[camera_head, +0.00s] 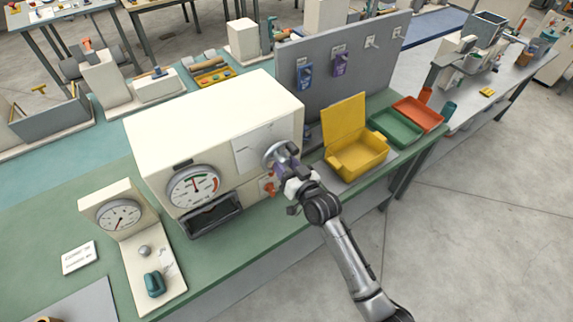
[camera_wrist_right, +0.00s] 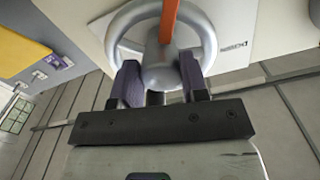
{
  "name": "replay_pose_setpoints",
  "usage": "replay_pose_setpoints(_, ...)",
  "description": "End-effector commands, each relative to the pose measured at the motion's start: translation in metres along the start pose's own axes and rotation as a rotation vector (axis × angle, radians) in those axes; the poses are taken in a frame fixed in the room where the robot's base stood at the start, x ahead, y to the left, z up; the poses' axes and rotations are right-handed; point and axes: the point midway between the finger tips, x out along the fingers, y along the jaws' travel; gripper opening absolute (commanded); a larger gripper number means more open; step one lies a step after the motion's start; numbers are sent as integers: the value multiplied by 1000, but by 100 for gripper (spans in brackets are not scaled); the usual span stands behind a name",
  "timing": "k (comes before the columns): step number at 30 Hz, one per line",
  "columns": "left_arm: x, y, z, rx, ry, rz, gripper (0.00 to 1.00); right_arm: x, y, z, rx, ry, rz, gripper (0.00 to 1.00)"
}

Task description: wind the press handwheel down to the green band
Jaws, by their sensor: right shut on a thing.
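The press is a large cream box with a silver handwheel (camera_head: 271,151) on its front plate. In the right wrist view the handwheel (camera_wrist_right: 207,38) is a round silver rim with a thick hub and an orange bar across it. My right gripper (camera_wrist_right: 162,80) has its dark fingers on either side of the hub and is shut on the handwheel. In the head view my right gripper (camera_head: 284,160) hides part of the wheel. The press gauge (camera_head: 193,188) has green and red bands at its upper right. Its needle stands near the top. My left gripper is out of view.
A smaller gauge panel (camera_head: 120,216) with a teal knob (camera_head: 154,284) stands at the front left. A yellow open box (camera_head: 357,158), a green tray (camera_head: 396,128) and an orange tray (camera_head: 418,113) lie right of the press. A grey pegboard (camera_head: 350,60) rises behind.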

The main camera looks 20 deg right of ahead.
Motion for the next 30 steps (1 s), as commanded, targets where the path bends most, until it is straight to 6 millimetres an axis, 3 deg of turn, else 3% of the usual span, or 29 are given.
replay_pose_setpoints(9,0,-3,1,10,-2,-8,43,0,0,0,1,0,0,17)
replay_pose_setpoints(10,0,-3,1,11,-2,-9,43,0,0,0,1,0,0,43)
replay_pose_setpoints(17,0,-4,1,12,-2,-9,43,0,0,0,0,0,0,65)
replay_pose_setpoints(25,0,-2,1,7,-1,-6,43,-1,0,0,0,0,0,66)
replay_pose_setpoints(30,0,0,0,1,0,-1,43,-17,0,1,-1,-1,1,66)
